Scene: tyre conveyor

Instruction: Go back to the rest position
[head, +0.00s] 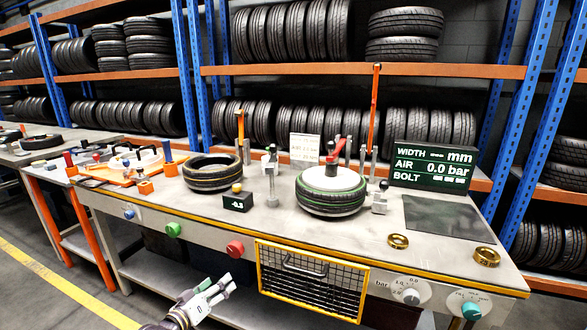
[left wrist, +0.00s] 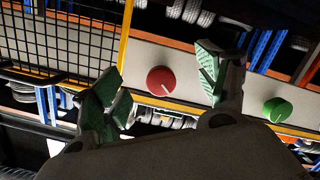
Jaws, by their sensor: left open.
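My left gripper (head: 212,294) is low in the head view, in front of the workbench and below its front panel. In the left wrist view its green-padded fingers (left wrist: 160,85) are spread apart with nothing between them. The red knob (left wrist: 161,81) on the front panel shows beyond the gap between the fingers, apart from them. My right gripper is not in view.
The workbench (head: 330,235) holds a tyre on a round mount (head: 330,190), another tyre (head: 209,172) and a display (head: 432,166). A yellow-framed mesh cage (head: 311,280) hangs at the front. Tyre racks (head: 370,70) stand behind. Floor (head: 50,285) is clear at left.

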